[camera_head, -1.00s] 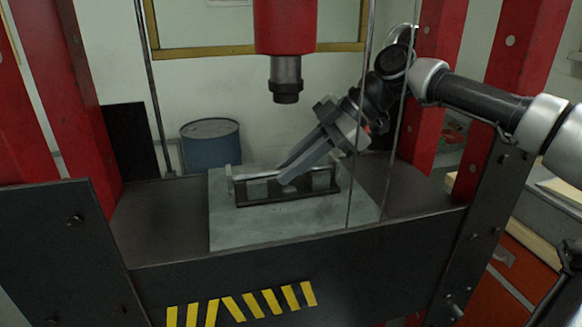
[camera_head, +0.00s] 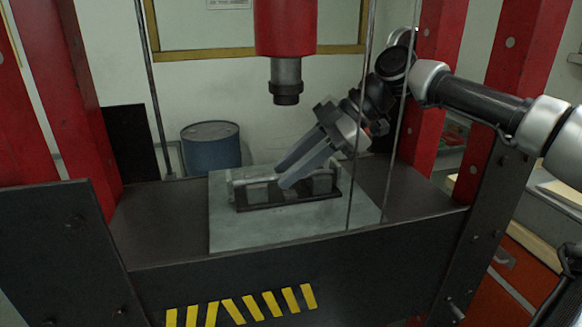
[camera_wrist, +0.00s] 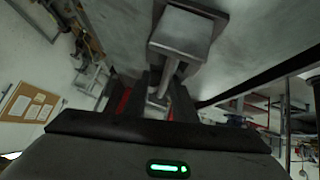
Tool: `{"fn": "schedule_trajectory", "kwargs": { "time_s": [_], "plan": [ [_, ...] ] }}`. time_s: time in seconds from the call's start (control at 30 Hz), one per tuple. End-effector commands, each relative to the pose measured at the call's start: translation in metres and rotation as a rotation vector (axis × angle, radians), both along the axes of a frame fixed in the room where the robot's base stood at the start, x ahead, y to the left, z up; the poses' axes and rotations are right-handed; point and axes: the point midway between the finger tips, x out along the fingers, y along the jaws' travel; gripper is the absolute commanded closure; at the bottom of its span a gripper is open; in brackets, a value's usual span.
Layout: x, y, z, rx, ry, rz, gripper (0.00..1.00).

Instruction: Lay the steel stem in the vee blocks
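The steel stem (camera_head: 255,178) lies along the two vee blocks, a left one (camera_head: 258,193) and a right one (camera_head: 322,184), on a dark base. My gripper (camera_head: 285,180) reaches down from the upper right to the stem's middle, between the blocks. Its fingers stand apart with gaps beside the stem. The fingers hide the middle of the stem in the head view.
The blocks stand on a grey plate (camera_head: 235,235) on the press bed (camera_head: 160,225). The red press ram (camera_head: 286,85) hangs above, close to my gripper's left. Thin vertical rods and red columns flank the bed. A blue drum (camera_head: 211,148) is behind.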

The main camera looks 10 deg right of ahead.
Motion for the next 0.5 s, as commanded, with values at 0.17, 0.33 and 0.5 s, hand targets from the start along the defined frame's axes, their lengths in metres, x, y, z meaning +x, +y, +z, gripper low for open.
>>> {"fn": "schedule_trajectory", "kwargs": {
  "time_s": [0.17,0.33,0.5],
  "plan": [
    [-0.004,-0.009,-0.001,-0.013,0.012,0.005,0.68],
    [-0.007,-0.032,0.024,-0.008,0.006,-0.001,0.68],
    [-0.011,-0.057,0.053,-0.004,0.002,-0.001,0.68]
  ]
}}
